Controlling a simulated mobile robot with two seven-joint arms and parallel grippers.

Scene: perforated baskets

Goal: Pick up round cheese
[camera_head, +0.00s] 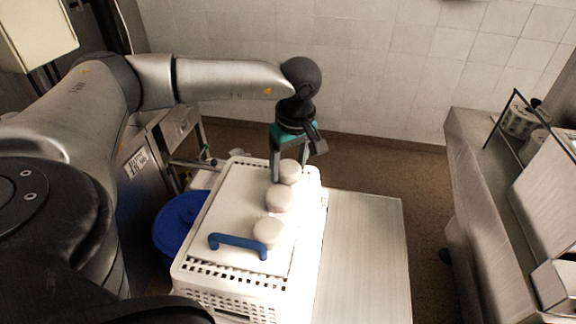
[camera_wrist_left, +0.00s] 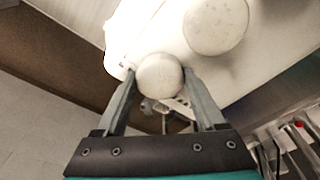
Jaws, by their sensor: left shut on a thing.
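Three pale round cheeses show in a row on the white lid or board on top of the perforated basket (camera_head: 222,300). The farthest round cheese (camera_head: 290,168) is between the fingers of my left gripper (camera_head: 288,164), which is shut on it. In the left wrist view, this cheese (camera_wrist_left: 160,76) sits between the two fingertips (camera_wrist_left: 160,82). The middle cheese (camera_head: 279,198) and the nearest cheese (camera_head: 268,231) lie in front of it. A larger-looking cheese (camera_wrist_left: 215,24) shows beyond the held one in the left wrist view. My right gripper is not in view.
A blue handle (camera_head: 238,241) lies near the nearest cheese. A blue round container (camera_head: 180,222) stands left of the basket. A bare pale tabletop (camera_head: 364,255) is right of it. A metal counter (camera_head: 490,190) stands at the far right.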

